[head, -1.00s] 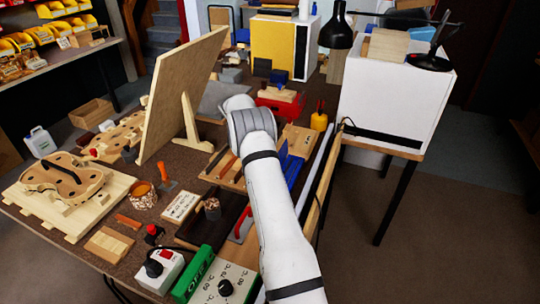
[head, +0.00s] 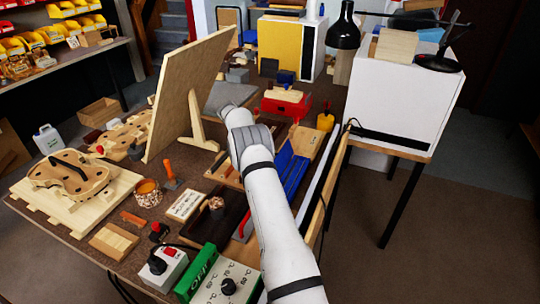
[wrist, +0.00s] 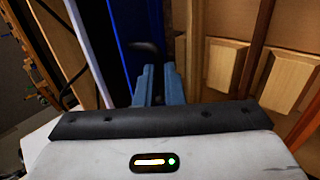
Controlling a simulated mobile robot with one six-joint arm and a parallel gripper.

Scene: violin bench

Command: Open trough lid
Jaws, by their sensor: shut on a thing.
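The long blue trough and its lid (head: 295,172) lie right of my arm on the bench in the head view. A tall blue face of it (wrist: 112,40) also shows in the wrist view. A dark rounded part, which looks like the lid's handle (wrist: 145,47), sits just beyond my fingertips. My gripper (wrist: 157,75) has its two blue-grey fingers close together, shut on the lid at this part. The exact contact is hard to see in the dark. In the head view my arm hides the fingers.
A large upright wooden board (head: 187,92) stands left of my arm. A red box (head: 287,103) and a yellow pot (head: 325,120) stand beyond. Wooden blocks in a brown frame (wrist: 235,65) lie close to the right of my fingers.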

